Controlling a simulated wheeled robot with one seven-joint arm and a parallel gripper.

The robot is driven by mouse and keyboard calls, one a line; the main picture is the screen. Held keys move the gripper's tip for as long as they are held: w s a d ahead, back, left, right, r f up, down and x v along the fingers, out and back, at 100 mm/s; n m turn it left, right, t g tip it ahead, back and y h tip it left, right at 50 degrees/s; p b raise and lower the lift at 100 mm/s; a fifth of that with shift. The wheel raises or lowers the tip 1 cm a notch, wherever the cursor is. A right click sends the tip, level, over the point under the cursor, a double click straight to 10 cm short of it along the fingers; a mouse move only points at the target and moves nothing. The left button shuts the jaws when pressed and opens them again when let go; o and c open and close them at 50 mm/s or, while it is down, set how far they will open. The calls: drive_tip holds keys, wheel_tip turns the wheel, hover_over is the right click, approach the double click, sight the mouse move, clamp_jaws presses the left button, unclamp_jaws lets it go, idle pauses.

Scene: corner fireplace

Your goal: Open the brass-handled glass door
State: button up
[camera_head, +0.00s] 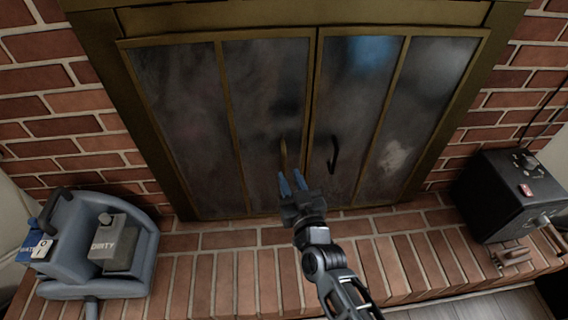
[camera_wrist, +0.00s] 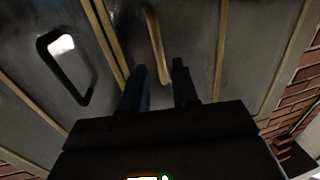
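The glass fireplace doors have brass-coloured frames and are shut. The left door (camera_head: 262,85) carries a slim brass handle (camera_head: 284,155), which also shows in the wrist view (camera_wrist: 156,42). The right door (camera_head: 350,90) carries a black handle (camera_head: 333,154), at left in the wrist view (camera_wrist: 62,68). My gripper (camera_head: 292,178) is open with two parallel fingers, just below the brass handle in the head view. In the wrist view my gripper (camera_wrist: 160,72) has the handle's lower end appearing between its fingers. I see no contact; the depth gap is unclear.
A brick hearth (camera_head: 240,275) runs along the front.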

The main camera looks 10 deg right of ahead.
sight(285, 166)
drive_tip(key=shift+w+a, duration=0.2)
drive_tip(key=shift+w, duration=0.75)
drive_tip(key=shift+w+a, duration=0.15)
drive_tip(key=shift+w, duration=0.75)
drive_tip(key=shift+w+a, duration=0.2)
drive_tip(key=shift+w, duration=0.75)
drive_tip(key=shift+c, duration=0.4)
clamp_jaws()
